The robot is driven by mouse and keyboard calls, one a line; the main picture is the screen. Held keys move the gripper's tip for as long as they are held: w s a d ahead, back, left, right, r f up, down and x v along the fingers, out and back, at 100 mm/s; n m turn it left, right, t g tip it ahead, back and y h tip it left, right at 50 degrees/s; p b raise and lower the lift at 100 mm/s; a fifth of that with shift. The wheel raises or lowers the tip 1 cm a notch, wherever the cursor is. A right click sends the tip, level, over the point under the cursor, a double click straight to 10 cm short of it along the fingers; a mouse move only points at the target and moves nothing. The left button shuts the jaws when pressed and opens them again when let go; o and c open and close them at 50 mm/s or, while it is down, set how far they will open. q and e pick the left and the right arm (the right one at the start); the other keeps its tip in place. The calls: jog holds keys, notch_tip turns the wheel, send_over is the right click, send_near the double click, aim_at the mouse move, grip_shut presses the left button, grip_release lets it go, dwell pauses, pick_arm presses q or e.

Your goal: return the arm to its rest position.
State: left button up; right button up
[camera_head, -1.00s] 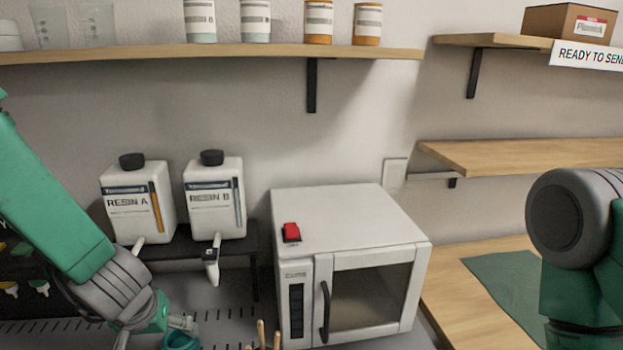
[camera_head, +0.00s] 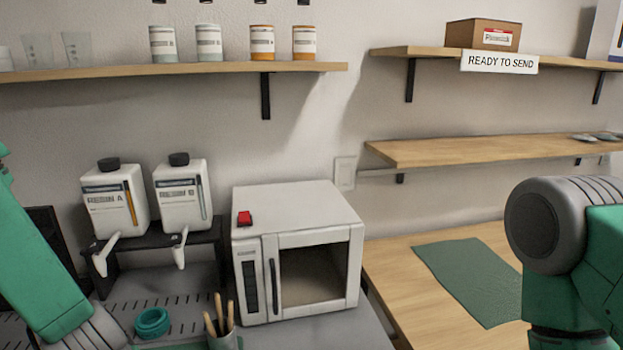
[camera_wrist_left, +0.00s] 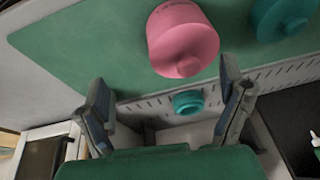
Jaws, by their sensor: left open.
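My left arm (camera_head: 45,270) comes in at the left of the head view, and its gripper is below the picture's edge there. In the left wrist view my left gripper (camera_wrist_left: 165,95) is open, with its two fingers wide apart and nothing between the tips. A teal round piece (camera_head: 152,322) lies on the slotted bench top in the head view; it also shows beyond the fingers in the left wrist view (camera_wrist_left: 187,102). My right arm (camera_head: 570,260) is at the right of the head view; its gripper is out of view.
A white curing oven (camera_head: 300,215) stands in mid-bench, with a cup of wooden sticks (camera_head: 222,338) in front. Resin A (camera_head: 114,205) and Resin B (camera_head: 182,195) bottles stand on a black rack. A pink round piece (camera_wrist_left: 180,38) and a teal one (camera_wrist_left: 283,15) show in the wrist view.

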pick_arm(q)
jog(key=s+d+f+m+g, duration=0.1)
jog(key=s+f, duration=0.6)
jog(key=s, duration=0.4)
jog(key=s+d+f+m+g+h, duration=0.1)
jog(key=s+d+f+g, duration=0.1)
jog(key=s+f, duration=0.4)
jog(key=s, duration=0.5)
jog(key=shift+s+d+f+m, duration=0.15)
jog(key=shift+d+f+m, duration=0.1)
jog(key=shift+f+m, duration=0.15)
jog(key=shift+a+h, duration=0.1)
jog(key=shift+h, duration=0.2)
jog(key=shift+a, duration=0.3)
jog(key=shift+d, duration=0.25)
